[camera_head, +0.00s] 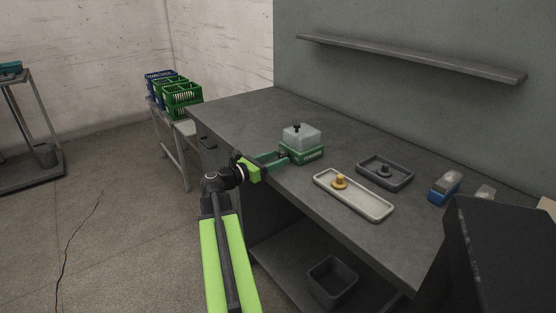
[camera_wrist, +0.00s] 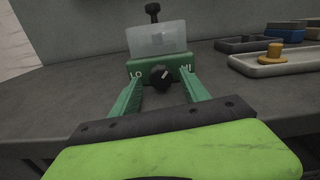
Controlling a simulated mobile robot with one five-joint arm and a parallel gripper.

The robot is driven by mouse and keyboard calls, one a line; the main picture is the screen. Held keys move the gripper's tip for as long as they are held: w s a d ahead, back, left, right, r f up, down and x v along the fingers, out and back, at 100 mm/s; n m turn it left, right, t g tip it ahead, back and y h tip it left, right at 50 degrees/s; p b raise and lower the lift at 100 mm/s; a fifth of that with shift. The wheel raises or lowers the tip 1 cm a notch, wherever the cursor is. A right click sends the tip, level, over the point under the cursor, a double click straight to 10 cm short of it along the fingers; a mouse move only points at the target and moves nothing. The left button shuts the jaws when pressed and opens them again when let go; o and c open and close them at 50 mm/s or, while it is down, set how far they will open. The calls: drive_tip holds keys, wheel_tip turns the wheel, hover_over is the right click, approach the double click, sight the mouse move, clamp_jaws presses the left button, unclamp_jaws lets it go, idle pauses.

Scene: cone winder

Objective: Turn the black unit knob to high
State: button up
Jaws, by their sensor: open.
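The black knob (camera_wrist: 161,77) is on the front of a small green unit (camera_wrist: 184,68) marked LO on the left and HI on the right. A pale mark on the knob points up and to the right. A translucent box (camera_wrist: 158,38) with a black-topped stem sits on the unit. The unit also stands near the table's front edge in the head view (camera_head: 309,154). My gripper (camera_wrist: 162,88) is open, its two green fingers on either side of the knob, apart from it in the picture. In the head view my gripper (camera_head: 277,158) reaches the unit's front left; the knob is hidden there.
A pale tray (camera_head: 372,206) with a yellow part (camera_head: 339,181) lies right of the unit. A dark tray (camera_head: 398,178) lies behind it. A blue box (camera_head: 445,187) is farther right. Green crates (camera_head: 183,99) stand on a side stand. The table left of the unit is clear.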

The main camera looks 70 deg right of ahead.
drive_tip(key=shift+s+d, duration=0.35)
drive_tip(key=shift+d, duration=0.1)
drive_tip(key=shift+c, duration=0.3)
clamp_jaws()
drive_tip(key=m, duration=0.4)
drive_tip(key=shift+w, duration=0.1)
drive_tip(key=shift+o, duration=0.3)
unclamp_jaws()
